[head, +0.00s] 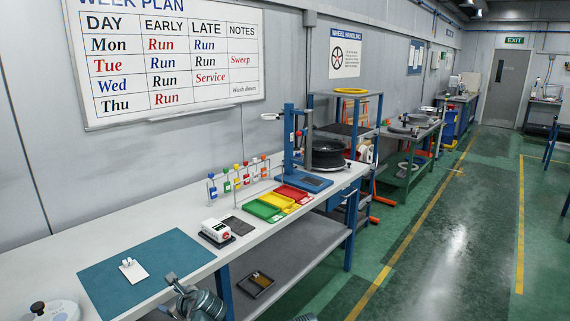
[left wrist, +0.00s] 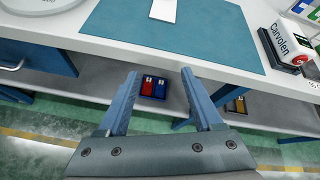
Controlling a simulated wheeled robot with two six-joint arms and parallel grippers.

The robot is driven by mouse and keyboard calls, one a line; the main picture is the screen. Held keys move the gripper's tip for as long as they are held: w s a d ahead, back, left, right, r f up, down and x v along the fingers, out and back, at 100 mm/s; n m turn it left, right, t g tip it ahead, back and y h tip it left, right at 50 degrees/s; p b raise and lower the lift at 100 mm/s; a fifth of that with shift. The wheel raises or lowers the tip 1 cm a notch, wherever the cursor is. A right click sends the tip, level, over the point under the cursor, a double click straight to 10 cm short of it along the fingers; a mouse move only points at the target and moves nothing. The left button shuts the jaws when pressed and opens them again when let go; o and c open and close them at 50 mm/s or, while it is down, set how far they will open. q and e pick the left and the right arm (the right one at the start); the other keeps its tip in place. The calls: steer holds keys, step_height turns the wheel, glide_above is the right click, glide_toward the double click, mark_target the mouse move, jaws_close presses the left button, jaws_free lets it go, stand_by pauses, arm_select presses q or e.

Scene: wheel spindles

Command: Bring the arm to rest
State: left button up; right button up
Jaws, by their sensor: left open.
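My left gripper (head: 171,279) is at the front edge of the white workbench (head: 70,240), low in the head view. In the left wrist view my left gripper (left wrist: 159,76) has its two blue fingers wide apart with nothing between them. They point toward the bench's front edge, with the lower shelf behind. My right gripper does not show in either view.
A teal mat (head: 165,254) with a white card (head: 133,270) lies on the bench. A white-and-red box (head: 216,231), green, yellow and red trays (head: 264,211) and a blue press (head: 290,140) stand farther along. The floor aisle (head: 440,250) at right is clear.

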arm_select(q)
steer(key=s+d+f+n+g+h+p, duration=0.1)
steer(key=s+d+f+n+g+h, duration=0.3)
steer(key=s+d+n, duration=0.5)
steer(key=s+d+f+n+g+h+p, duration=0.2)
steer(key=s+d+n, duration=0.7)
steer(key=d, duration=0.7)
steer(key=shift+s+d+f+n+g+h, duration=0.25)
steer(key=shift+s+f+n+g+h, duration=0.05)
steer(key=shift+f+g+h, duration=0.65)
steer(key=shift+r, duration=0.1)
